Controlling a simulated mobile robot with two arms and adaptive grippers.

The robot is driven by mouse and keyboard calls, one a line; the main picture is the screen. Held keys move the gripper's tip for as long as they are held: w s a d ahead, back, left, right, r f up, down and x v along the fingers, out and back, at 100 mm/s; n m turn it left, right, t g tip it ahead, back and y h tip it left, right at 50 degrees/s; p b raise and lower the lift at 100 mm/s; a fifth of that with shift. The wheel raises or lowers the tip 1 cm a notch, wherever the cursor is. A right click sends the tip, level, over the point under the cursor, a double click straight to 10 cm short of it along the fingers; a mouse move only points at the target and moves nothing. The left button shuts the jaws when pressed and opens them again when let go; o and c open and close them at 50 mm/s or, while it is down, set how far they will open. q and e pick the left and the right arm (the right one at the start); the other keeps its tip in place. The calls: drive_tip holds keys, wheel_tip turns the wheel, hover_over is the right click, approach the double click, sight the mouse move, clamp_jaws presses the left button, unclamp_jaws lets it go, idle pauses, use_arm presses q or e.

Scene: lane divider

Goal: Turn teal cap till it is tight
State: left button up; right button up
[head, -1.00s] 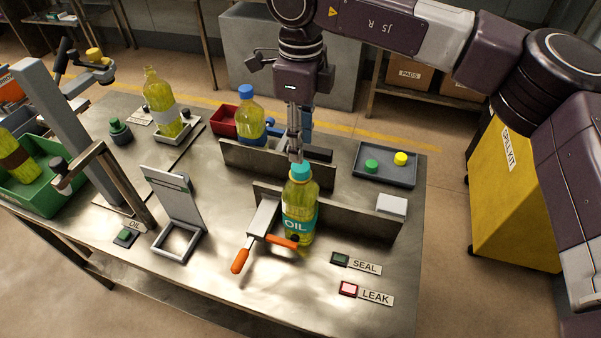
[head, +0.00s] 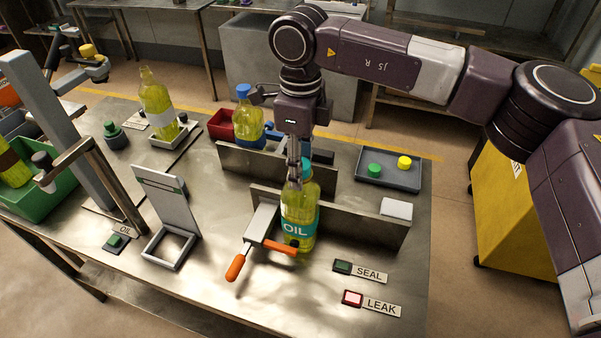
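The oil bottle (head: 299,222) with yellow-green liquid and a teal label stands upright at the toggle clamp (head: 262,222) with orange handles, in front of a grey divider plate. Its teal cap (head: 306,172) is on its neck, partly hidden by my gripper. My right gripper (head: 294,172) points straight down at the cap. Its fingers overlap the cap's left side in the picture. They show nearly edge-on, so I cannot tell whether they are closed on the cap. My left gripper is not in view.
Grey divider plates (head: 350,222) stand behind the bottle. A tray (head: 388,177) with a green and a yellow cap lies right. SEAL (head: 343,267) and LEAK (head: 352,298) buttons are at the front right; LEAK looks lit pink. A grey stand (head: 168,210) is left. A blue-capped bottle (head: 249,116) stands behind.

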drive_tip(key=c, duration=0.4)
drive_tip(key=shift+m, duration=0.4)
drive_tip(key=o, duration=1)
drive_tip(key=shift+c, duration=0.2)
wheel_tip(320, 180, up, 12)
